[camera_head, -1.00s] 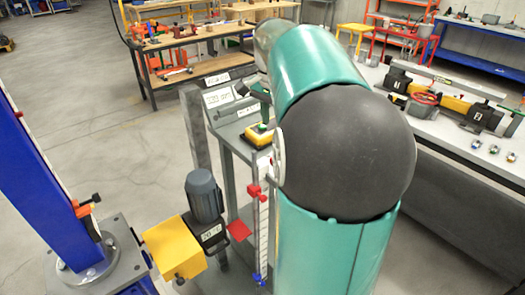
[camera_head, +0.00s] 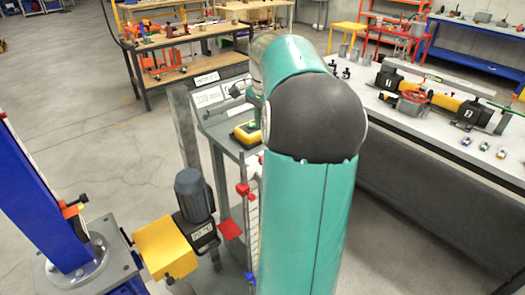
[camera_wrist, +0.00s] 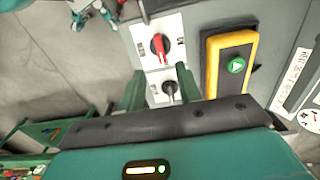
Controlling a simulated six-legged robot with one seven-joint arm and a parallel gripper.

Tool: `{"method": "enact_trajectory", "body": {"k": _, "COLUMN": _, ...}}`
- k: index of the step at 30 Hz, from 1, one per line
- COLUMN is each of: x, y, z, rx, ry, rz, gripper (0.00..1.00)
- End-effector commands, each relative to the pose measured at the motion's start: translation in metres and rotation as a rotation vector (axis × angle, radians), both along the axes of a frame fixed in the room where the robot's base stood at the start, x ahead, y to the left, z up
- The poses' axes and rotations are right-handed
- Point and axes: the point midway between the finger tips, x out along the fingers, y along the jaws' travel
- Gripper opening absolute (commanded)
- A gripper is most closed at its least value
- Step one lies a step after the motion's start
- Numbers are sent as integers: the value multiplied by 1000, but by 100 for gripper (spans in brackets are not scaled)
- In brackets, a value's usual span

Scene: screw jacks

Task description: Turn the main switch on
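In the wrist view, a red rotary switch (camera_wrist: 158,47) sits on a white plate on the grey panel. A black rotary knob (camera_wrist: 169,88) sits on a second white plate just below it. The small labels beside them are too blurred to read, so I cannot tell for sure which is the main switch. My gripper (camera_wrist: 160,72) is open. Its two green fingers stand apart, on either side of the black knob, with the red switch just beyond their tips. Contact with either is not clear. In the head view, my arm partly hides the gripper and panel.
A yellow box with a green button (camera_wrist: 235,66) is right of the fingers; it also shows in the head view (camera_head: 246,134). A round gauge (camera_wrist: 308,121) is further right. A motor (camera_head: 193,196) and blue column (camera_head: 45,195) stand nearby. A white-topped bench (camera_head: 440,125) is right.

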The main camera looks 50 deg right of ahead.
Motion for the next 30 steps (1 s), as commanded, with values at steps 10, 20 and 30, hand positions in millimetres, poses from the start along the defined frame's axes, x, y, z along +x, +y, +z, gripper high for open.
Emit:
{"method": "enact_trajectory", "body": {"k": 10, "x": 0, "y": 1, "z": -69, "rx": 3, "ry": 0, "rz": 2, "gripper": 35}}
{"method": "enact_trajectory", "body": {"k": 20, "x": 2, "y": 2, "z": -98, "rx": 0, "ry": 0, "rz": 5, "gripper": 35}}
{"method": "enact_trajectory", "body": {"k": 30, "x": 2, "y": 2, "z": -98, "rx": 0, "ry": 0, "rz": 5, "gripper": 11}}
